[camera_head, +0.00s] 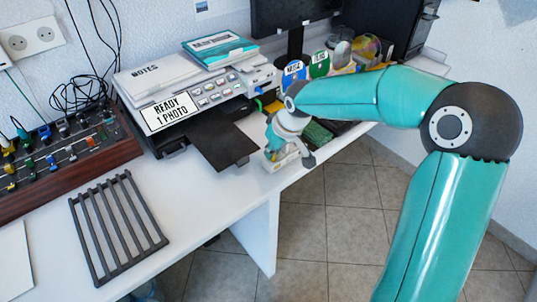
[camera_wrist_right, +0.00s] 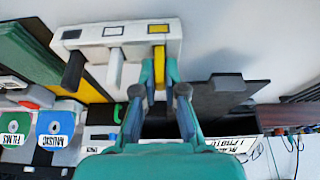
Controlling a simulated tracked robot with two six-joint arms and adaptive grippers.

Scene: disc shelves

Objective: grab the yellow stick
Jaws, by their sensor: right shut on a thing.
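The yellow stick (camera_wrist_right: 159,57) shows in the right wrist view, at the right end of a white holder (camera_wrist_right: 134,34) and under a yellow label. My right gripper (camera_wrist_right: 160,72) is shut on the yellow stick, with one teal fingertip on each side. The fingers hide part of the stick. A white stick (camera_wrist_right: 115,68) and a black stick (camera_wrist_right: 74,70) are beside it at the same holder. In the head view, my right gripper (camera_head: 285,148) is at the white holder (camera_head: 283,162), near the desk's front edge. My left gripper is not in view.
A printer (camera_head: 200,105) with a black output tray (camera_head: 222,142) stands just left of the holder. A dark rack (camera_head: 117,227) lies on the white desk (camera_head: 200,220). Blue and green discs (camera_head: 319,64) stand behind my right arm. Floor lies beyond the desk edge.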

